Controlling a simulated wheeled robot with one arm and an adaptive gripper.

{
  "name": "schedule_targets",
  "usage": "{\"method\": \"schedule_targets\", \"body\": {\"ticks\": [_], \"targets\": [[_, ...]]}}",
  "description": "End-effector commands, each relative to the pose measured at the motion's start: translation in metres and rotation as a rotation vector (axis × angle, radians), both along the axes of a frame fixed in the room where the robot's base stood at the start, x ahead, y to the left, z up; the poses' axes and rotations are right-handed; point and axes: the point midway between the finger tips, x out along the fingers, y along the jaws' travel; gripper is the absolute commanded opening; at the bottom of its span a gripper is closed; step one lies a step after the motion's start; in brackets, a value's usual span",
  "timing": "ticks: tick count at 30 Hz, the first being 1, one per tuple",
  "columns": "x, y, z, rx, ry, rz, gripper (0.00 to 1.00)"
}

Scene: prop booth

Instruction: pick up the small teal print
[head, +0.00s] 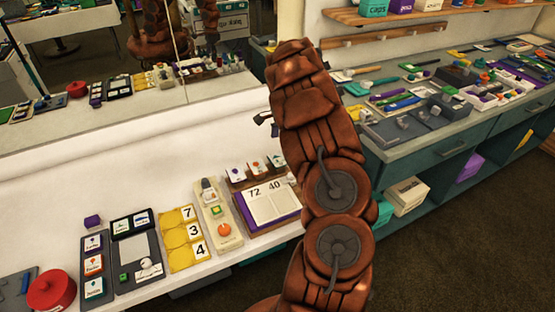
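Several small prints stand in a column on a dark strip at the left of the white counter. The lowest, a small white card with a teal mark (94,287), fits the small teal print best. An orange-marked print (93,264) and a purple-marked print (92,242) lie above it. My brown arm rises through the middle of the view. Dark parts that look like my gripper (266,120) poke out left of the arm, far up and right of the prints. The rest of the gripper is hidden behind the arm, so its opening and any hold cannot be told.
A red round pot (51,291) stands left of the prints, and a purple block (92,221) behind them. A mirror backs the counter. A cluttered bench (468,128) stands right.

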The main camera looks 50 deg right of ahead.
Motion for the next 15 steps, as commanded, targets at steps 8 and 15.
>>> {"method": "schedule_targets", "body": {"ticks": [8, 15], "targets": [[0.003, 0.009, -0.026, 0.001, 0.003, 0.000, 1.00], [0.005, 0.010, -0.044, 0.000, 0.000, 0.001, 1.00]]}}
